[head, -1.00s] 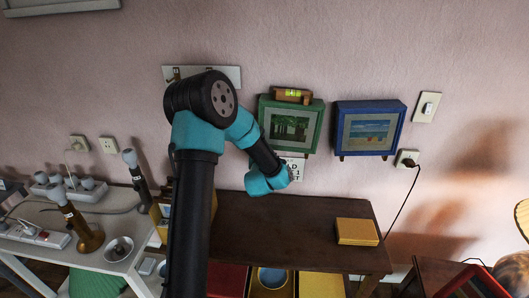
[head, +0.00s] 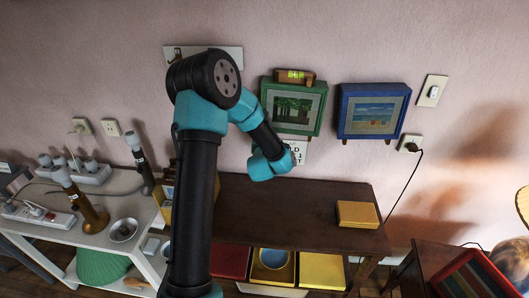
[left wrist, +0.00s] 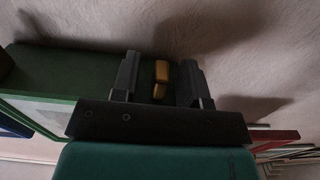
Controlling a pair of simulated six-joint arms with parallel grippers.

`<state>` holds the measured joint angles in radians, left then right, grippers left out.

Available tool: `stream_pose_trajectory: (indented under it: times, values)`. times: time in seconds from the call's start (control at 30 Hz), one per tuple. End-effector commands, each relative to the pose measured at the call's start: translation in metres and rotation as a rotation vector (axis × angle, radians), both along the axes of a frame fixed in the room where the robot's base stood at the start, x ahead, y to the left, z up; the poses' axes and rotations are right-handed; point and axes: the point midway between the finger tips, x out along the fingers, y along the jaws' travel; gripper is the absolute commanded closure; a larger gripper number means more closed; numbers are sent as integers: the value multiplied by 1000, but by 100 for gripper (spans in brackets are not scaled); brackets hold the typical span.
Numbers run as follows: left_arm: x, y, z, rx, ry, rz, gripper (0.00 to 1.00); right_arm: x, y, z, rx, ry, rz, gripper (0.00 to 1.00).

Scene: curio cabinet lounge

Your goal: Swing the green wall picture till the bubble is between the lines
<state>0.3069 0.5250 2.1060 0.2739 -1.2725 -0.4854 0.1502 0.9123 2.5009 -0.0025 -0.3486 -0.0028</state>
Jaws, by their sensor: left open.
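The green wall picture (head: 321,112) hangs on the wall, its top edge sloping down slightly to the right compared with the blue picture beside it. A brown level with a yellow-green vial (head: 295,75) sits on its top edge; the bubble is too small to read. In the left wrist view the picture's green side (left wrist: 50,75) is close. My left gripper (left wrist: 160,78) is open, with an orange tab (left wrist: 160,88) between its fingers, with gaps to both. In the head view my arm hides the gripper. My right gripper is not in view.
The blue picture (head: 373,111) hangs close on the right. A white sign (head: 299,152) is on the wall below the green picture. A dark table (head: 270,200) with a yellow box (head: 358,214) stands below. A white table (head: 60,233) with lamps is at left.

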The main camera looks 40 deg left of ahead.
Motion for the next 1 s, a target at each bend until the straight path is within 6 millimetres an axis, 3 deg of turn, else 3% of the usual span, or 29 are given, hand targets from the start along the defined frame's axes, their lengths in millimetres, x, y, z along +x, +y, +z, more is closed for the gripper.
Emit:
stream_pose_trajectory:
  times: [0.8, 1.0]
  values:
    - [-118, -82, 0, 0, 1, -2, 60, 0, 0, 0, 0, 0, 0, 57]
    - [-134, -93, 0, 0, 1, -2, 60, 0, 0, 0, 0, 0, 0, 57]
